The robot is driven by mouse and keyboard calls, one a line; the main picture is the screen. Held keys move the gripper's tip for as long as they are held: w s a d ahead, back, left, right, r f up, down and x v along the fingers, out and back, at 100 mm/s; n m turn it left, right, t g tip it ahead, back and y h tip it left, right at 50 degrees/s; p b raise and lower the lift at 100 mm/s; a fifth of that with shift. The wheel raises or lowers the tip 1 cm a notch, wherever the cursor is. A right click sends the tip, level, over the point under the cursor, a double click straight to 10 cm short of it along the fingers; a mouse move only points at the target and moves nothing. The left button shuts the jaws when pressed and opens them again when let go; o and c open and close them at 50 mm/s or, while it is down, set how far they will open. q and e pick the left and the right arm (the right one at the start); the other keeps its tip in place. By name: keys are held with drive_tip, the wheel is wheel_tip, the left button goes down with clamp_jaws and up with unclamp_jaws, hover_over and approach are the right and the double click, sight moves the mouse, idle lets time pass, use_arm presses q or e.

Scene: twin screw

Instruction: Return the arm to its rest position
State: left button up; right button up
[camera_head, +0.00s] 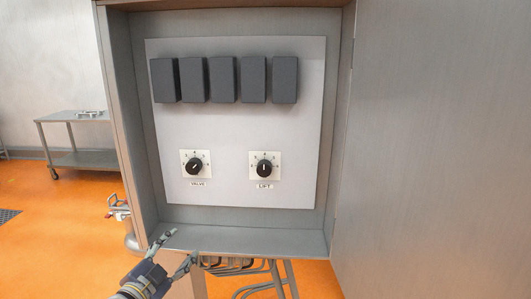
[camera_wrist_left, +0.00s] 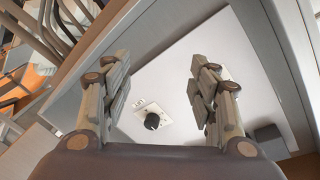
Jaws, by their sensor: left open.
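My left gripper (camera_head: 178,250) is at the bottom of the head view, in front of the lower left edge of an open grey cabinet (camera_head: 240,238). Its two fingers are spread apart with nothing between them. In the left wrist view my left gripper (camera_wrist_left: 163,88) also shows open, its fingers pointing towards the cabinet's white panel (camera_wrist_left: 180,65). A black knob (camera_wrist_left: 152,121) shows beyond and between the fingers there, apart from them. In the head view the VALVE knob (camera_head: 195,166) is turned at a slant and the LIFT knob (camera_head: 264,168) points upright. My right gripper is not in view.
Several dark blocks (camera_head: 223,79) sit in a row on the upper panel. The open cabinet door (camera_head: 440,140) fills the right side. Pipes (camera_head: 262,272) run below the cabinet. A metal cart (camera_head: 80,140) stands at the left, with open orange floor (camera_head: 50,230) before it.

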use_arm(q)
drive_tip(key=s+d+f+n+g+y, duration=0.3)
drive_tip(key=s+f+n+g, duration=0.35)
drive_tip(key=s+f, duration=1.05)
drive_tip(key=s+f+n+g, duration=0.2)
drive_tip(key=s+f+g, duration=0.1)
drive_tip(key=s, duration=0.7)
drive_tip(key=s+f+n+g, duration=0.15)
drive_tip(key=s+g, duration=0.25)
drive_tip(key=s, duration=0.6)
wheel_tip(320, 180, down, 29)
drive_tip(key=s+g+b, duration=0.1)
drive_tip(key=s, duration=0.1)
drive_tip(key=s+a+f+m+g+b, duration=0.1)
drive_tip(key=s+a+f, duration=0.1)
drive_tip(key=s+f, duration=1.4)
drive_tip(key=shift+s+a+f+y, duration=0.15)
drive_tip(key=shift+a+f+y, duration=0.15)
drive_tip(key=shift+f+y, duration=0.1)
